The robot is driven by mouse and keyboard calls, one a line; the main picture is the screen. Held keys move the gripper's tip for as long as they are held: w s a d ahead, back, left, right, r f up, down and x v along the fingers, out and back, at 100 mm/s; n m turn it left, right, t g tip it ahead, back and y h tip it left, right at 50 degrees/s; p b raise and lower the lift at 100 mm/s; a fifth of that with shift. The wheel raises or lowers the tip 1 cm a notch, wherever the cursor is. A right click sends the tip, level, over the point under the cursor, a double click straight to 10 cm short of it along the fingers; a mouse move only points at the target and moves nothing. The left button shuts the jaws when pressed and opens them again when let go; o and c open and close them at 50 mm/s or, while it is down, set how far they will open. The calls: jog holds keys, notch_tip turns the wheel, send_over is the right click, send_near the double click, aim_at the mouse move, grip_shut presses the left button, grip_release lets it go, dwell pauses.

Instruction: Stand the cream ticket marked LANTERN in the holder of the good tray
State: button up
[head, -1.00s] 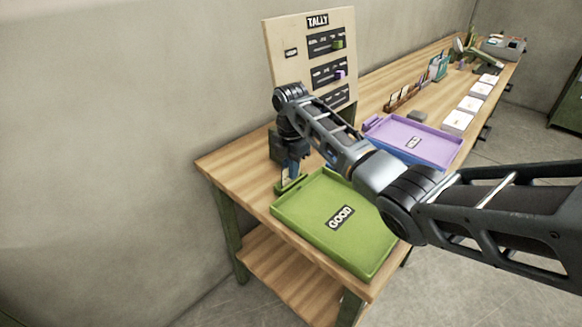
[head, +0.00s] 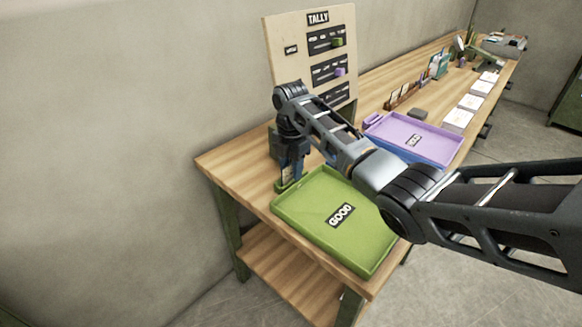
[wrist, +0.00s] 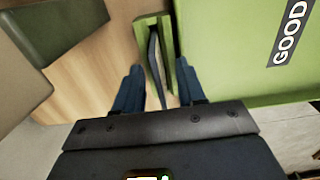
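The green good tray (head: 318,228) lies at the near end of the bench, and its edge with the GOOD label shows in the wrist view (wrist: 250,85). Its green holder (head: 285,187) stands beside the tray's back left corner. In the wrist view a thin dark edge, apparently the ticket seen end-on (wrist: 155,65), stands in the slot of the holder (wrist: 145,25). A small pale patch of the ticket (head: 286,173) shows in the head view; its marking cannot be read. My gripper (wrist: 158,88) is over the holder, its blue fingers apart on either side, touching neither side visibly.
The tally board (head: 290,75) stands upright against the wall behind my gripper. A purple tray (head: 425,135) lies farther along the bench, with several white cards (head: 457,119) and a card rack (head: 405,95) beyond.

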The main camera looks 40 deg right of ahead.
aim_at(291, 164)
notch_tip(291, 164, up, 8)
jog(key=shift+f+b, duration=0.1)
jog(key=shift+b, duration=0.25)
dwell(0.4)
